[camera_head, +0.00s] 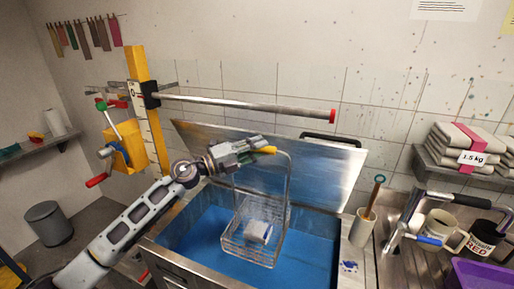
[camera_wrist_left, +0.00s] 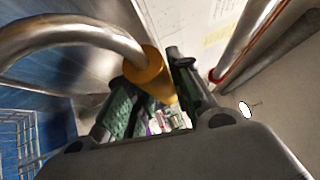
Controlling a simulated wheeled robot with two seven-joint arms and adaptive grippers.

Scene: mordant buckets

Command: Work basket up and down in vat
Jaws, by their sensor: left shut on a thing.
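The wire basket (camera_head: 253,247) hangs in the vat opening, upright or nearly so, with a pale bundle (camera_head: 258,232) inside. Its tall wire handle rises to a yellow grip (camera_head: 268,150). My left gripper (camera_head: 262,149) is shut on that grip at the top of the handle. In the left wrist view the yellow grip (camera_wrist_left: 147,76) lies between the fingers, and part of the basket (camera_wrist_left: 18,142) shows at the left edge. The steel vat (camera_head: 183,272) holds blue liquid (camera_head: 190,235). I cannot tell whether the basket's bottom touches the liquid. My right gripper is out of view.
The raised steel lid (camera_head: 325,170) stands behind the basket. A horizontal bar (camera_head: 245,104) from the yellow post (camera_head: 146,100) crosses above. A pot with a stick (camera_head: 362,228), a tap (camera_head: 465,200), mugs (camera_head: 440,230) and a purple tub (camera_head: 485,274) are at right.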

